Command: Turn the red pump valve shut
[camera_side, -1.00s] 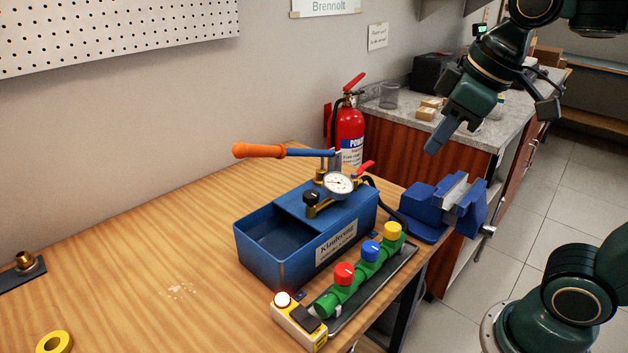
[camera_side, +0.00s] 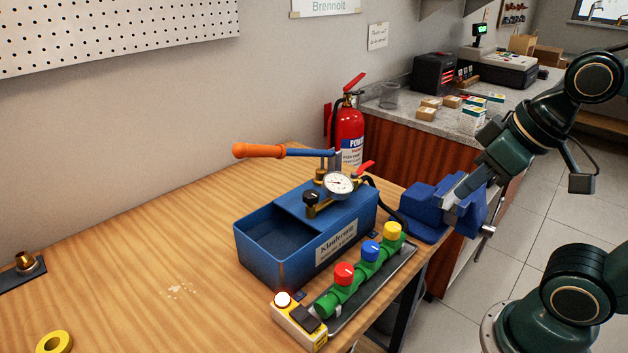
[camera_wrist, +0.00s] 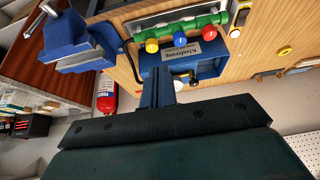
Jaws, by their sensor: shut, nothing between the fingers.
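The blue test pump (camera_side: 290,268) stands on the wooden bench. A small red lever valve (camera_side: 365,167) sits on its far right end, beside the round white gauge (camera_side: 340,184). A black knob (camera_side: 311,197) is on the near side of the gauge. In the wrist view the pump (camera_wrist: 212,68) lies just beyond my fingers, and I cannot make out the red lever there. My gripper (camera_side: 449,202) is shut and empty, to the right of the lever and in front of the vise in the picture. In the wrist view its closed fingers (camera_wrist: 158,92) point up toward the pump.
A blue vise (camera_side: 425,209) is clamped at the bench's right edge. A green manifold (camera_side: 329,305) with red, blue and yellow knobs lies in front of the pump. A switch box (camera_side: 299,322) stands beside it. A fire extinguisher (camera_side: 347,135) is behind. The pump's orange handle (camera_side: 260,151) reaches left.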

